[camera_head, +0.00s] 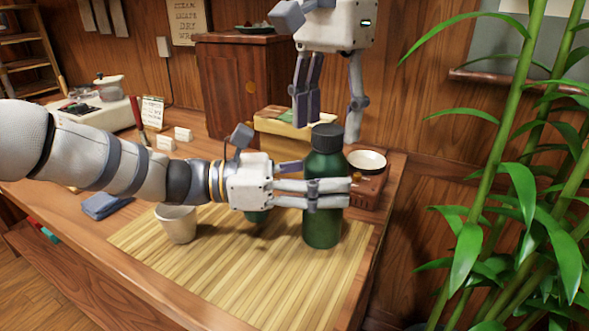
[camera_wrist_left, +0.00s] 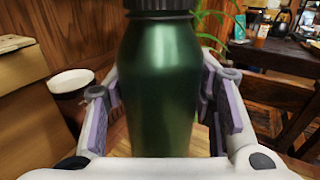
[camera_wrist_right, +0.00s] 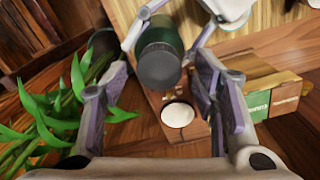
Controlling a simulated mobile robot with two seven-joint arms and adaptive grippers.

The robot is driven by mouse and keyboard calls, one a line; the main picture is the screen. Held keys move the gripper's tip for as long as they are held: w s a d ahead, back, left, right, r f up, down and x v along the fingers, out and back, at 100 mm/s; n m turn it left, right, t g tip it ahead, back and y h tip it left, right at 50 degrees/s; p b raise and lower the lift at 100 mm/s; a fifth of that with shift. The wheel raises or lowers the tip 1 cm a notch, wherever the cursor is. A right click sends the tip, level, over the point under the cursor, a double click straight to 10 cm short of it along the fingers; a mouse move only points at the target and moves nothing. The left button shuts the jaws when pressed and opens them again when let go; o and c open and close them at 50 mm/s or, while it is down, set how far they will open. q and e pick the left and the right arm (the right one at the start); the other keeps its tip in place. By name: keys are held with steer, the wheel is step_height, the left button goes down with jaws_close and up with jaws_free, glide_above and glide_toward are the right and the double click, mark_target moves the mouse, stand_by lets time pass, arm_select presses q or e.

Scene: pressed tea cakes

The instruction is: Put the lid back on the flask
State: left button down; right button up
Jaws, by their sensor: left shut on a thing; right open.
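The green flask (camera_head: 322,228) stands upright on the bamboo mat (camera_head: 190,262). Its dark ribbed lid (camera_head: 328,137) sits on top of it; I cannot tell how tightly. My left gripper (camera_head: 338,193) is shut on the flask's body from the side; the flask fills the space between its fingers in the left wrist view (camera_wrist_left: 160,90). My right gripper (camera_head: 328,120) is open and points down above the flask. In the right wrist view the lid (camera_wrist_right: 160,66) shows beyond its fingers, with nothing between the pads.
A white cup (camera_head: 177,223) stands on the mat, and a small dark green item (camera_head: 257,216) is partly hidden under my left gripper. A white bowl (camera_head: 367,160) rests on a wooden box right of the flask. A leafy plant (camera_head: 500,170) stands at right. The mat's front is clear.

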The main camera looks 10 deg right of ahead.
step_height(320, 180, up, 3)
steer(key=shift+r, duration=0.15)
steer(key=shift+c, duration=0.4)
